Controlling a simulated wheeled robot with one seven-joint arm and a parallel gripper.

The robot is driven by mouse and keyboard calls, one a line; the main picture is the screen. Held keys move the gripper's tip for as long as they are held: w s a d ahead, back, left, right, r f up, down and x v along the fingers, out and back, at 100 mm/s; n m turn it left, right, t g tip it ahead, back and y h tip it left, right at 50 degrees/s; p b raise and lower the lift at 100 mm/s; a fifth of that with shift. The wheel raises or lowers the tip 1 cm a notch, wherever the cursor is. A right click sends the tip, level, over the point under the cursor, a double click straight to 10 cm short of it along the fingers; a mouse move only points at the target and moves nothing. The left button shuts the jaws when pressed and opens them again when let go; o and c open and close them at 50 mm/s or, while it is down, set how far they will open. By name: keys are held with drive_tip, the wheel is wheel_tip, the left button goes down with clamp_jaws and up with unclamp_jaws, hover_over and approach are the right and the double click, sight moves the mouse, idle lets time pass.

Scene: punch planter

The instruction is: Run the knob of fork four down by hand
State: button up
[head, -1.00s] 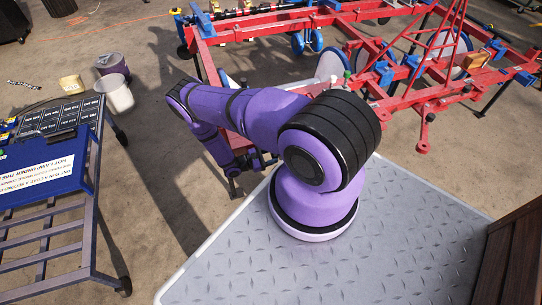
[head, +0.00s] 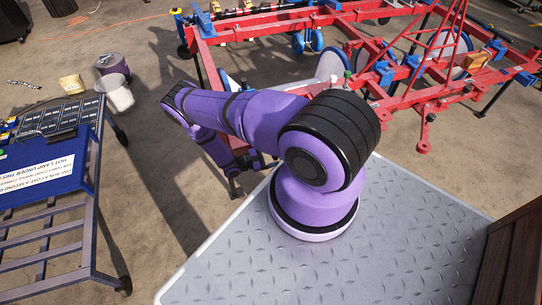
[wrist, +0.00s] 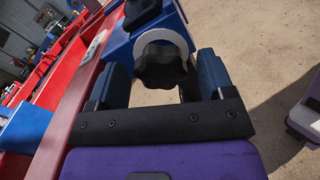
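The black lobed knob (wrist: 163,66) shows in the wrist view, in front of a white round disc (wrist: 184,36) on a blue block (wrist: 118,42). My gripper (wrist: 164,75) has its two blue-grey fingers apart, one on each side of the knob. The gaps beside the knob are narrow, and I cannot tell whether either finger touches it. In the head view the knob is not distinguishable, and my purple arm hides most of the gripper near the red frame's near corner. No number marking the fork is readable.
A red beam (wrist: 72,100) runs close along the left of my gripper. In the head view the red planter frame (head: 345,22) fills the back. A blue cart (head: 75,190) stands at left, with a white bucket (head: 117,94) behind it. Open floor lies between cart and arm.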

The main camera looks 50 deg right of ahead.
drive_tip(key=v, duration=1)
drive_tip(key=shift+w+a, duration=0.3)
drive_tip(key=v, duration=1.1)
drive_tip(key=shift+d, duration=0.1)
idle(0.3)
